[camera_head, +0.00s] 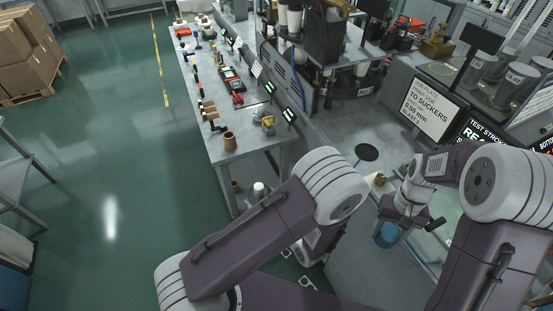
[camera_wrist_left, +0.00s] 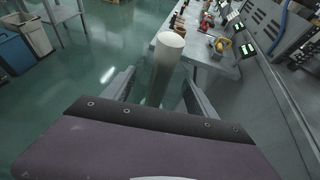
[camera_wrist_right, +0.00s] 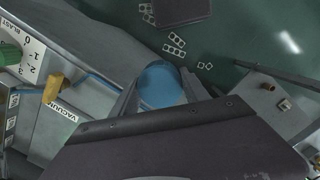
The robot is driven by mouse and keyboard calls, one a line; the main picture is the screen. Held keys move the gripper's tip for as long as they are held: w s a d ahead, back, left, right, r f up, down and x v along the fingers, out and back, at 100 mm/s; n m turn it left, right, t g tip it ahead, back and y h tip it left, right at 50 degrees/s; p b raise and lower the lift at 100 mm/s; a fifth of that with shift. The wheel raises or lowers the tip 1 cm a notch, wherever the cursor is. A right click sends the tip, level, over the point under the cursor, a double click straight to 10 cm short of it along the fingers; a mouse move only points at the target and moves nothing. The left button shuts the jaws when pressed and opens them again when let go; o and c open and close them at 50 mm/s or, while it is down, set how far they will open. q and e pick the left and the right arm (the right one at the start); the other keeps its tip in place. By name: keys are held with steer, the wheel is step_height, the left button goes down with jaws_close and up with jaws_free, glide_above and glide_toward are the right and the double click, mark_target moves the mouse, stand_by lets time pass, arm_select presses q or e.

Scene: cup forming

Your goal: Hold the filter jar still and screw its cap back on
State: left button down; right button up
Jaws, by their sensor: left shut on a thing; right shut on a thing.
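A pale cylinder with a cream top, which looks like the filter jar (camera_wrist_left: 156,82), stands between the fingers of my left gripper (camera_wrist_left: 160,92). The gripper is shut on it. In the head view only the jar's white top (camera_head: 259,187) seems to show above my left arm; the left gripper is hidden there. A blue round piece, which looks like the cap (camera_wrist_right: 160,86), is held in my right gripper (camera_wrist_right: 160,97). In the head view the blue cap (camera_head: 387,236) hangs below the right gripper (camera_head: 392,222). Jar and cap are well apart.
A grey workbench (camera_head: 232,143) with several tools and a brown cup (camera_head: 229,141) stands beyond my left arm. A machine with screens (camera_head: 430,105) and a grey counter fill the right side. Green floor (camera_head: 110,150) lies open at the left, with cardboard boxes (camera_head: 28,60) on a pallet.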

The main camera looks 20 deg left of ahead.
arm_select(q)
steer(key=s+d+r+m+t+h, duration=0.1)
steer(key=d+r+m+t+h, duration=0.2)
steer(key=d+r, duration=0.6)
steer(key=shift+s+d+r+m+h, duration=0.4)
steer(key=shift+d+m, duration=0.2)
steer(key=shift+m, duration=0.1)
